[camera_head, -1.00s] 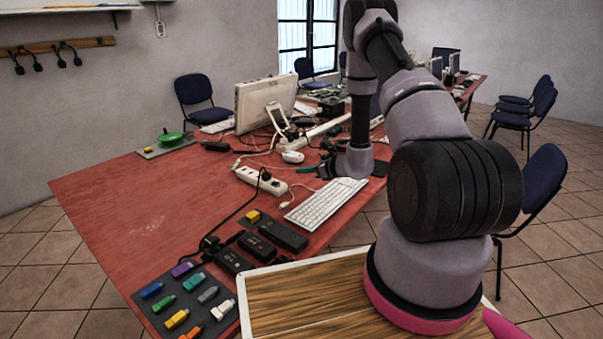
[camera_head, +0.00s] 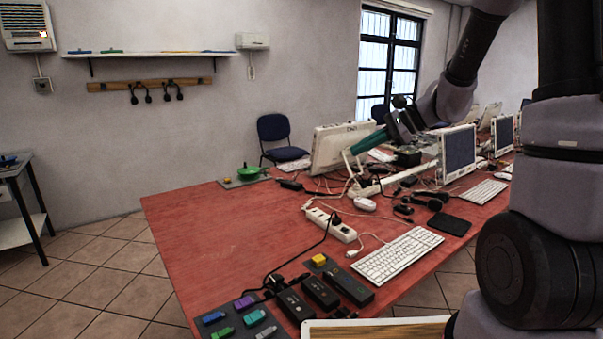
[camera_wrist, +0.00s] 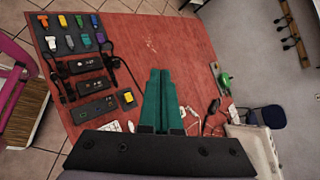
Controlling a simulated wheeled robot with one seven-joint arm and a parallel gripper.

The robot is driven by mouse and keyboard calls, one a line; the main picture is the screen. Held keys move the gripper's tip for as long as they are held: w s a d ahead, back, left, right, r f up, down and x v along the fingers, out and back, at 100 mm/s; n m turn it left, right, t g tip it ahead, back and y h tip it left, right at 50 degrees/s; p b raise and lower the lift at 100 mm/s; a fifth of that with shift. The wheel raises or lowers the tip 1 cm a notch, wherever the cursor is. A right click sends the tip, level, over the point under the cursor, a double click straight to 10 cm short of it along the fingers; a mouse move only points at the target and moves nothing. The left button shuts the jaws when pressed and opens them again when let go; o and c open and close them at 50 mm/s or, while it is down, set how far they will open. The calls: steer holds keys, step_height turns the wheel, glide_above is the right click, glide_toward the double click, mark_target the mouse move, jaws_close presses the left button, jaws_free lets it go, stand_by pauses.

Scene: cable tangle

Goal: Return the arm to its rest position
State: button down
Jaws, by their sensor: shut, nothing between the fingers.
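My arm (camera_head: 470,50) reaches up and over the far side of the red table (camera_head: 225,230). My gripper (camera_head: 357,147) has teal fingers. In the head view it is in front of the upper part of the white monitor (camera_head: 330,150). In the wrist view the two teal fingers (camera_wrist: 159,72) lie side by side, shut, with nothing between them. They show above the table top there, touching nothing that I can make out.
A white power strip (camera_head: 330,224), a white keyboard (camera_head: 398,255) and black boxes (camera_head: 345,286) lie on the table. More monitors (camera_head: 458,152) stand at the right. Cables run between them.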

steer(key=s+d+r+n+t+h, duration=0.2)
steer(key=s+d+r+n+h, duration=0.2)
steer(key=s, duration=0.6)
steer(key=s+d+r+n+t+h, duration=0.1)
steer(key=s+d+r+n+h, duration=0.3)
steer(key=s+r, duration=0.4)
steer(key=shift+s+d+n+t+h, duration=0.35)
steer(key=shift+s+d+n, duration=0.35)
steer(key=shift+s+n, duration=0.25)
